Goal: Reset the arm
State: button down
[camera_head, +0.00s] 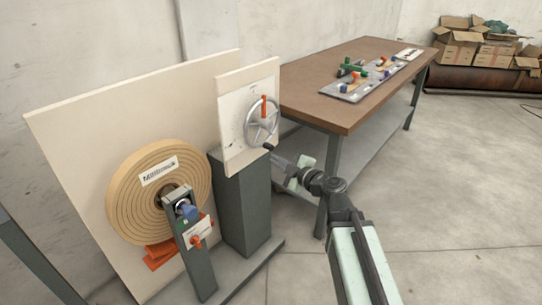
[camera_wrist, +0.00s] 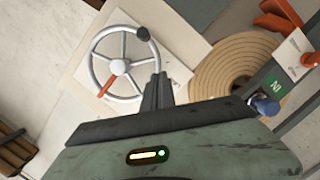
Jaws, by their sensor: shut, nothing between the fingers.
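My gripper (camera_wrist: 158,78) is shut and empty. Its dark fingers show in the wrist view just beside the lower right of the handwheel's rim; I cannot tell whether they touch it. The silver handwheel (camera_head: 262,121) is mounted on a pale upright panel, with an orange handle (camera_head: 263,105) and a black knob (camera_head: 268,146) at its bottom in the head view. In the wrist view the handwheel (camera_wrist: 118,67) shows its orange handle at lower left and the knob (camera_wrist: 142,34) at upper right. In the head view my gripper is just below and right of the wheel.
A brown table (camera_head: 345,85) behind carries a grey board with coloured parts. Cardboard boxes (camera_head: 460,45) stand at the far right.

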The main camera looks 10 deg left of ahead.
jog(key=s+d+f+m+g+h, duration=0.3)
jog(key=d+f, duration=0.5)
jog(key=d, duration=0.1)
jog(key=s+d+f+m+g+h, duration=0.2)
jog(key=s+d+f+m+h, duration=0.15)
jog(key=d+f, duration=0.45)
jog(key=s+d+f+m+g+h, duration=0.4)
jog(key=s+d+m+g+h, duration=0.2)
jog(key=s+d+m, duration=0.6)
notch_tip(320, 180, up, 26)
jog(key=w+m+p, duration=0.2)
jog(key=p, duration=2.4)
jog(key=shift+w+d+r+p, duration=0.15)
jog(key=shift+r+p, duration=0.05)
jog(key=shift+p, duration=0.15)
